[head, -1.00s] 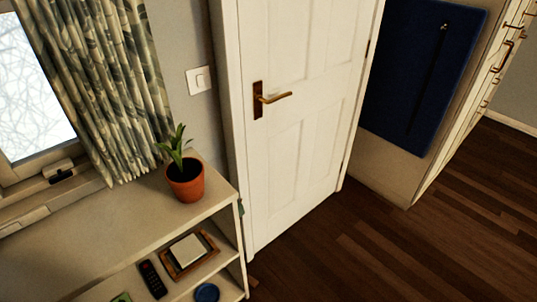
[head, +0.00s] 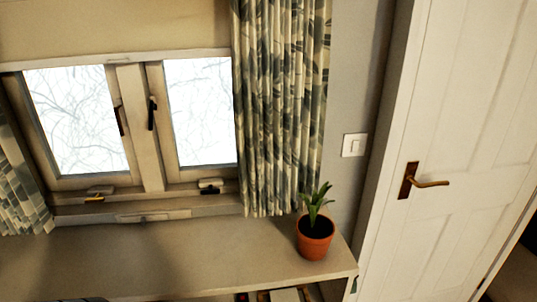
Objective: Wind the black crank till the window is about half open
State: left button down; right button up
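The window has two panes side by side, a left pane (head: 80,118) and a right pane (head: 200,110), in a pale frame above a shelf top. A small black crank (head: 209,190) sits on the sill below the right pane. A similar crank with a yellow handle (head: 94,199) sits below the left pane. Dark upright handles, one brown (head: 120,120) and one black (head: 152,113), are on the inner sides of the panes. Both panes look closed, though small gaps cannot be judged. Neither of my grippers is in view.
A low shelf unit (head: 170,258) runs under the window. A potted plant (head: 315,237) stands on its right end. A patterned curtain (head: 283,110) hangs right of the window, another (head: 18,190) at left. A white door (head: 455,130) is at right.

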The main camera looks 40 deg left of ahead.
aim_at(210, 191)
jog(key=j+u, duration=0.1)
jog(key=u, duration=0.35)
jog(key=j+u, duration=0.1)
jog(key=u, duration=0.3)
jog(key=i+u, duration=0.1)
jog(key=u, duration=0.35)
jog(key=j+u, duration=0.15)
jog(key=u, duration=0.25)
jog(key=j, duration=0.25)
jog(key=i+j, duration=0.15)
jog(key=j, duration=0.15)
jog(key=k+u, duration=0.05)
